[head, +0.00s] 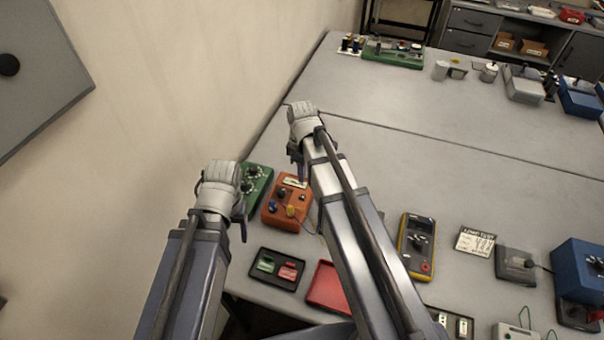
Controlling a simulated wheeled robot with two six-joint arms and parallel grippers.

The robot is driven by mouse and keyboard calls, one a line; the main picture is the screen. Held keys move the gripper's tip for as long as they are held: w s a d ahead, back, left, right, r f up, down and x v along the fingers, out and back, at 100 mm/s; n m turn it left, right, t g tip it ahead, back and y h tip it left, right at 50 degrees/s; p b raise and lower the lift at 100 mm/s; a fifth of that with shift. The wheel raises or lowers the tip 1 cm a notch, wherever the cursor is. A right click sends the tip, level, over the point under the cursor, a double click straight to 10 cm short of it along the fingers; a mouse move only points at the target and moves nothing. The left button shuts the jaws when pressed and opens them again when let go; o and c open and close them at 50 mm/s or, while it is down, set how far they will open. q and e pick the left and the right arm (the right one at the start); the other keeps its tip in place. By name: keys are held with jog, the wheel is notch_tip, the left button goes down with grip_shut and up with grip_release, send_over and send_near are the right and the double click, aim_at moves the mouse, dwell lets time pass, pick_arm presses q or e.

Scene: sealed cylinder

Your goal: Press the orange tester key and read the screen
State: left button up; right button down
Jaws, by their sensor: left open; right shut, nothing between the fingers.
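The orange tester (287,203) sits on the grey bench between my two grippers. It has a small pale screen (294,182) on its far side, dark knobs, and a yellow-orange key (290,211) near its front. The screen's text is too small to read. My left gripper (241,216) is open, left of the tester, over the edge of a green board. My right gripper (299,163) is shut and empty, above the tester's far edge by the screen. My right forearm passes along the tester's right side. I cannot tell whether either gripper touches it.
A green board (258,186) stands left of the tester. In front are a black tray (277,268) with green and red pieces and a red tray (328,286), partly hidden by my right arm. A yellow multimeter (416,245) lies right.

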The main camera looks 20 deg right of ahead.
aim_at(302, 197)
pick_arm(q)
notch_tip(302, 197, down, 9)
jog(key=b, duration=0.7)
jog(key=shift+r+b, duration=0.1)
jog(key=shift+b, duration=0.25)
pick_arm(e)
notch_tip(302, 197, down, 9)
jog(key=shift+r, duration=0.1)
